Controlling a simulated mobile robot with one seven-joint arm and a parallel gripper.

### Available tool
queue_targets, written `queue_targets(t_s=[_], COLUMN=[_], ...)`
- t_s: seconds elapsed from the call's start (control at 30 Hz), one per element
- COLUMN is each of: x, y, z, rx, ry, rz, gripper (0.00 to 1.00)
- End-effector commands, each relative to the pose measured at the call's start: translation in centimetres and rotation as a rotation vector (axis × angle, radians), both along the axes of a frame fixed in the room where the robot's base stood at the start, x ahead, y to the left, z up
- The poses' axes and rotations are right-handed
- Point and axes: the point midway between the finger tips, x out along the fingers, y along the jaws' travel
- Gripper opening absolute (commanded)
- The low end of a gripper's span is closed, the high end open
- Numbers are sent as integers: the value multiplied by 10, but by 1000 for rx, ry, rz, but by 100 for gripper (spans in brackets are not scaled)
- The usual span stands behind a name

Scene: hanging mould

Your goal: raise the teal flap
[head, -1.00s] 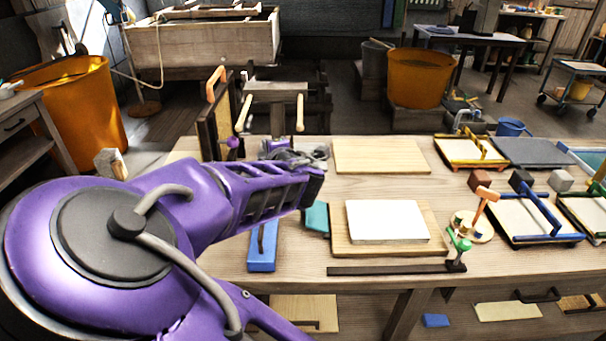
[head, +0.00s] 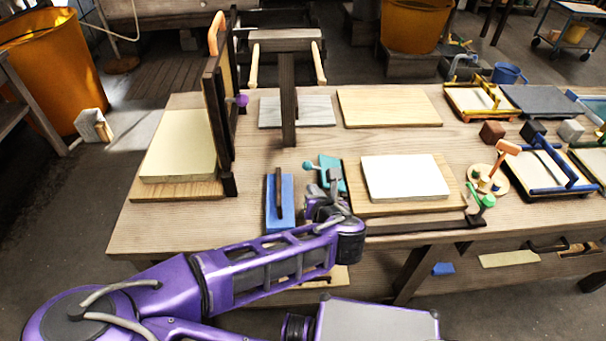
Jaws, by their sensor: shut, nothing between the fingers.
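The teal flap (head: 331,171) lies low on the table, just left of the wooden board that bears a white slab. A small teal knob (head: 308,166) shows at its left side. My gripper (head: 325,196) is shut and empty, at the near end of the flap and in front of it in the picture. My gripper and wrist hide the flap's near part. I cannot tell whether the fingers touch the flap.
A blue block with a dark upright handle (head: 271,218) stands close on the left. The white slab (head: 405,178) is close on the right. A dark upright frame (head: 213,120) stands farther left. A dark bar (head: 410,226) runs along the table's front. Bare table lies behind the flap.

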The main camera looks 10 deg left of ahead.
Motion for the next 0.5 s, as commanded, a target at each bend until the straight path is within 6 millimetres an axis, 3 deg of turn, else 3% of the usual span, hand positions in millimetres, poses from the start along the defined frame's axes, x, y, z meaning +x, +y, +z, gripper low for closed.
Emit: queue_targets(t_s=[0.33,0.5], x=[1,14], y=[0,6], z=[-1,-13], rx=[-2,1], ry=[-1,-1], rz=[1,2], gripper=[0,0])
